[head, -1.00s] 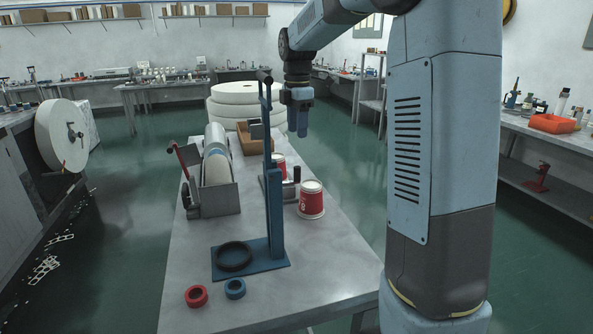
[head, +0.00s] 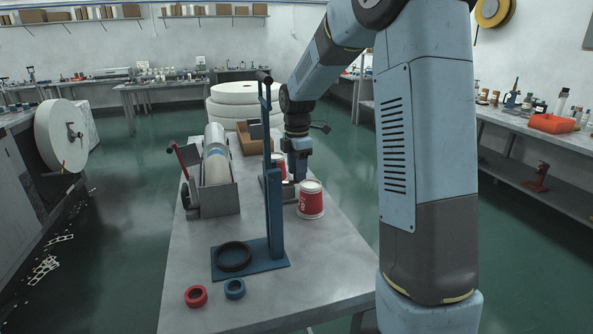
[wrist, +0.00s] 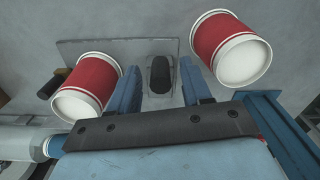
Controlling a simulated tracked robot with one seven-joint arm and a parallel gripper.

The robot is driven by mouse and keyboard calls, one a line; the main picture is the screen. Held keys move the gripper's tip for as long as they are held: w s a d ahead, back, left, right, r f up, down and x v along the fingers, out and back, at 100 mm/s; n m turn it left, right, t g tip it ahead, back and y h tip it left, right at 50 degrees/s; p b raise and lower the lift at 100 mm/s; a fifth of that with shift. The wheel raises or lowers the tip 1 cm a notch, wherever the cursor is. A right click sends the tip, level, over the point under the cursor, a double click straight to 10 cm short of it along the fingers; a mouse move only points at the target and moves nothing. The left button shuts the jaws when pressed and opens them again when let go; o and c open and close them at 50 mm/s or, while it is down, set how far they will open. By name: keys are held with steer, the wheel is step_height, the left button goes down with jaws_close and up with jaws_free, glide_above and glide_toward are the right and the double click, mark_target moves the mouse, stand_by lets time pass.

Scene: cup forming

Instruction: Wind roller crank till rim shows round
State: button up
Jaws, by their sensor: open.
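My gripper (head: 298,175) is lowered over the table behind the blue stand, fingers pointing down. In the wrist view its two blue fingers are open, one on each side of a dark upright grip (wrist: 160,76). A gap shows on both sides of the grip. The grip stands at one end of a grey plate (wrist: 115,48), apparently the roller's crank handle. A red-and-white cup (wrist: 88,86) is at the plate's other end, left of the fingers; it is mostly hidden in the head view (head: 279,160). The state of its rim cannot be told.
A second red-and-white cup (head: 311,200) stands upside down close to the right of my gripper. The tall blue stand (head: 274,205) is in front. A roller box (head: 215,192) with a red-handled lever is to the left. Red (head: 196,296) and blue (head: 235,288) rings lie at the front.

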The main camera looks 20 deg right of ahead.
steer(key=shift+f, duration=0.2)
jaws_close()
stand_by(0.4)
